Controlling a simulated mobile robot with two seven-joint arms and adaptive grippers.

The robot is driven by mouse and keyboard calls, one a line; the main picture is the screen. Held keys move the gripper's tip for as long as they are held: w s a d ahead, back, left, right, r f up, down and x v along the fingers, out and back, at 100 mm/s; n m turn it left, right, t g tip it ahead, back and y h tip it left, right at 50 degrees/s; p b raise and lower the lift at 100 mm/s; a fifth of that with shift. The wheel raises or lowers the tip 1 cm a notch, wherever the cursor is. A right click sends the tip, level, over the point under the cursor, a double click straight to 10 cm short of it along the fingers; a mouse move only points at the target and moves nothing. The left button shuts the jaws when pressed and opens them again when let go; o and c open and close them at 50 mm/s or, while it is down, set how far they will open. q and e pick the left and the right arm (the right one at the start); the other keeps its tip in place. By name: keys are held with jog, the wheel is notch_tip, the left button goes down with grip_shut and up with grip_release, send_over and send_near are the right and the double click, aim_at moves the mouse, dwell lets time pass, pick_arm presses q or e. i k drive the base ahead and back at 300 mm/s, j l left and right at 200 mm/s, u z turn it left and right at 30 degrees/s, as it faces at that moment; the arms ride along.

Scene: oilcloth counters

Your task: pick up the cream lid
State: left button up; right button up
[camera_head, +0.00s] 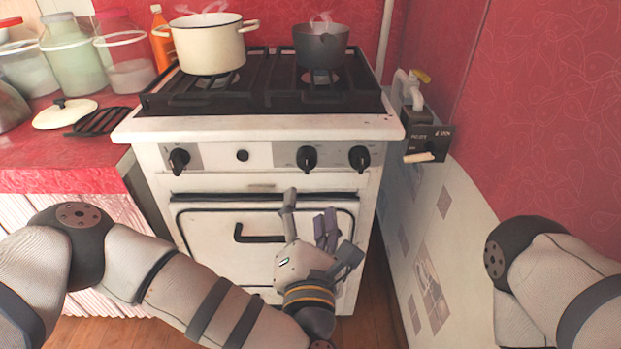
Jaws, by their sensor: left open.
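The cream lid (65,113) with a dark knob lies on the red counter (50,165) at the left, beside a black slatted trivet (100,122). My left gripper (306,222) is open and empty in front of the stove's oven door, below the knobs. It is well to the right of the lid and lower in the picture. My right arm shows at the right edge, but its gripper is out of view.
A white stove (250,128) carries a steaming cream pot (208,45) and a steaming dark saucepan (321,47). Several jars (70,60) and an orange bottle (161,40) stand behind the lid. A tiled wall panel (425,230) bounds the right.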

aim_at(64, 113)
jog(key=u, duration=1.3)
